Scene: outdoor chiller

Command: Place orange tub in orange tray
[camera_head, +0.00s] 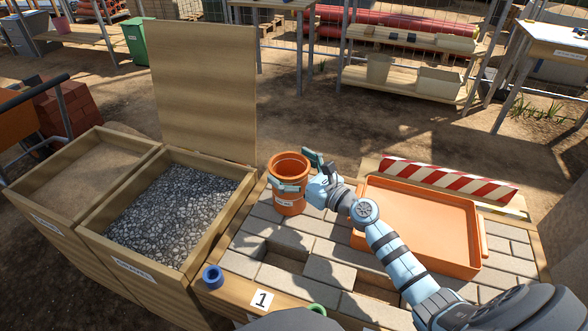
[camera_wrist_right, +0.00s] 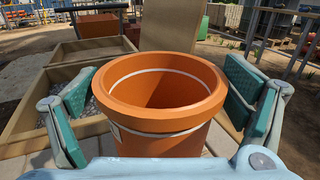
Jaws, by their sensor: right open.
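The orange tub (camera_head: 290,168) stands upright on the paved table top, left of the orange tray. It has a pale band and a white label. My right gripper (camera_head: 301,172) is around the tub, one finger on the near side and one behind. In the right wrist view the tub (camera_wrist_right: 163,88) sits between the two teal finger pads, with a gap visible on each side. The orange tray (camera_head: 418,222) lies empty on the right of the table, partly covered by my right arm. My left gripper is not in view.
A red-and-white striped board (camera_head: 450,178) stands behind the tray. A gravel bin (camera_head: 172,213) with a raised wooden lid (camera_head: 205,88) is at the left. A blue ring (camera_head: 213,275) and a green ring (camera_head: 317,309) lie near the front edge. The paving has recessed gaps.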

